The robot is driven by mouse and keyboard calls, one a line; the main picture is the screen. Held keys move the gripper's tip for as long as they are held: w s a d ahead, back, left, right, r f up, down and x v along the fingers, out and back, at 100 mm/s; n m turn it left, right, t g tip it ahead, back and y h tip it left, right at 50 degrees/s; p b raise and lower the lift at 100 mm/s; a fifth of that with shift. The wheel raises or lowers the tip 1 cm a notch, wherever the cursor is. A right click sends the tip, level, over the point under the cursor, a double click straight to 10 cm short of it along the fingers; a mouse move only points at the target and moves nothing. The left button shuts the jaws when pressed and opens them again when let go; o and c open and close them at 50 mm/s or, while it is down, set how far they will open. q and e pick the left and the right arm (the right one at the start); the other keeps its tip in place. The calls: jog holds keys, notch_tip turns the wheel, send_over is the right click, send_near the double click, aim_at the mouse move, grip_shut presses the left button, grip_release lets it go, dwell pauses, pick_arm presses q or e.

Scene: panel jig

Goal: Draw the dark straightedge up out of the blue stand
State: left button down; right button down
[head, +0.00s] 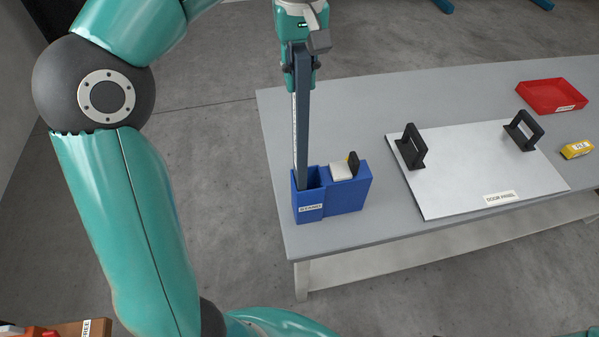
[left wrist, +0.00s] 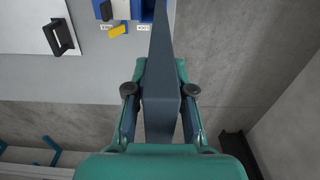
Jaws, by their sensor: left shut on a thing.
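The dark straightedge (head: 302,120) is a long blue-grey bar standing nearly upright, with a pale scale along its left edge. Its lower end reaches into the left, open compartment of the blue stand (head: 345,197), where the front wall hides the tip. My left gripper (head: 301,68) is shut on the bar near its top, well above the stand. In the left wrist view the straightedge (left wrist: 160,95) runs between the two fingers of the gripper (left wrist: 160,92), and part of the stand (left wrist: 146,10) shows at the top. My right gripper is not in view.
A pale block with a black handle (head: 343,171) sits in the stand's right part. To the right lie a door panel (head: 465,175) with two black handles, a red tray (head: 552,96) and a yellow item (head: 577,149).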

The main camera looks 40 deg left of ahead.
aim_at(299, 49)
pick_arm(q)
jog(key=shift+r, duration=1.6)
jog(key=shift+s, duration=0.1)
